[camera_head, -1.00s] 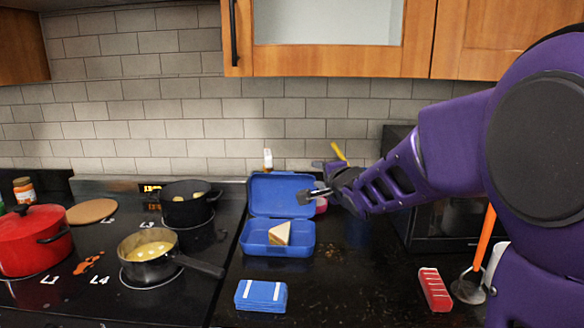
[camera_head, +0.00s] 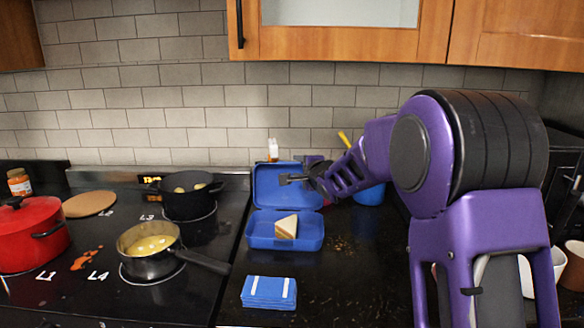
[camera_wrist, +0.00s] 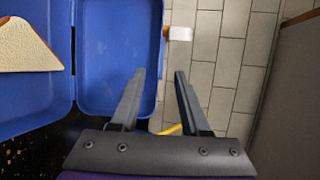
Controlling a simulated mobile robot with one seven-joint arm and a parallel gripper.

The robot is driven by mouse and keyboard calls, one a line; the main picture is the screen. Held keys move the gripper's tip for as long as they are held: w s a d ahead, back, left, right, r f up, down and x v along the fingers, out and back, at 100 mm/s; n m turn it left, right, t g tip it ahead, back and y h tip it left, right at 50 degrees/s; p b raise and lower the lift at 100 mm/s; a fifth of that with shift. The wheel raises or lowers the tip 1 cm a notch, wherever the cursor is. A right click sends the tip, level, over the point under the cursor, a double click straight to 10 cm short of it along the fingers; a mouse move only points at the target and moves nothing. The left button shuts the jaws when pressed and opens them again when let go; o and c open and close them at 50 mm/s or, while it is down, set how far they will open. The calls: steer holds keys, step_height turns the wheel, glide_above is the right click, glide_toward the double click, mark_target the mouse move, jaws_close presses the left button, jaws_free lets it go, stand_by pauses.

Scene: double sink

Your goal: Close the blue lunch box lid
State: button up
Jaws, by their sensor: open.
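The blue lunch box (camera_head: 262,240) stands open on the black counter with a sandwich wedge (camera_head: 286,227) in its base. Its lid (camera_head: 270,190) stands raised at the back, toward the tiled wall. My gripper (camera_head: 284,180) is open and empty in front of or beside the upper right part of the lid. In the wrist view, the lid (camera_wrist: 112,60) lies left of and partly behind the left finger of my gripper (camera_wrist: 158,72), and the sandwich (camera_wrist: 25,45) shows at the far left. Whether a finger touches the lid I cannot tell.
A black pot (camera_head: 188,197) and a red pot (camera_head: 32,235) stand on the stove. A white-capped bottle (camera_head: 273,150) stands behind the lid.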

mark_target(291, 164)
steer(key=x, duration=0.6)
jaws_close()
stand_by(1.4)
